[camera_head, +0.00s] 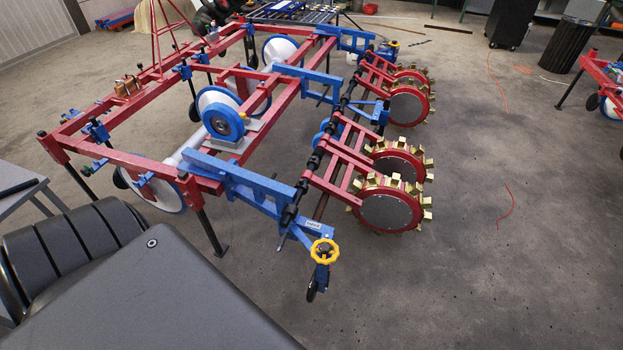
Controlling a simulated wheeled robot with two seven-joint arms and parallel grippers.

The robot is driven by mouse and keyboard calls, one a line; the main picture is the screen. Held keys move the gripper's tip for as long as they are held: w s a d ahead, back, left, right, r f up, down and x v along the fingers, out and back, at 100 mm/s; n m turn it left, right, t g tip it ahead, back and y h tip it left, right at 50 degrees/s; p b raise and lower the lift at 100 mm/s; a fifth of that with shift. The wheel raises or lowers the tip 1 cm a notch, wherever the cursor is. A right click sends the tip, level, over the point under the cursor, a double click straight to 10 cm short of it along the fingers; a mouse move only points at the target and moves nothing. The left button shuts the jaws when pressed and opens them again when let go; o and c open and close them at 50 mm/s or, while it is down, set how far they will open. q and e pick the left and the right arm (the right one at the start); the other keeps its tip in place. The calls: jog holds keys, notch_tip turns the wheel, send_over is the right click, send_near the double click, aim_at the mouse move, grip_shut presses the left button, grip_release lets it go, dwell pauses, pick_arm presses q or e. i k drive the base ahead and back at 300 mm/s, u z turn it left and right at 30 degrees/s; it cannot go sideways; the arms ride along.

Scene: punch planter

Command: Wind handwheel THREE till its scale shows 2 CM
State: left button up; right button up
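A yellow handwheel (324,251) sits at the near right corner of the red and blue planter frame (247,183), above a small dark wheel (317,283). A small white label (315,225) is on the blue bracket just behind the handwheel; its writing is too small to read. No scale can be made out, and I cannot tell the handwheel's number. Neither of my grippers is in view.
Several red punch wheels with brass-coloured lugs (391,210) stand on the planter's right side. Dark legs (212,232) hold up the frame. A grey table (22,196) is at the left. The concrete floor (450,290) right of the handwheel is clear, apart from a thin red strand (507,207).

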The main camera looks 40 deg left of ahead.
aim_at(325, 248)
jog(key=z, duration=0.05)
jog(key=i, duration=1.1)
jog(key=u, duration=0.65)
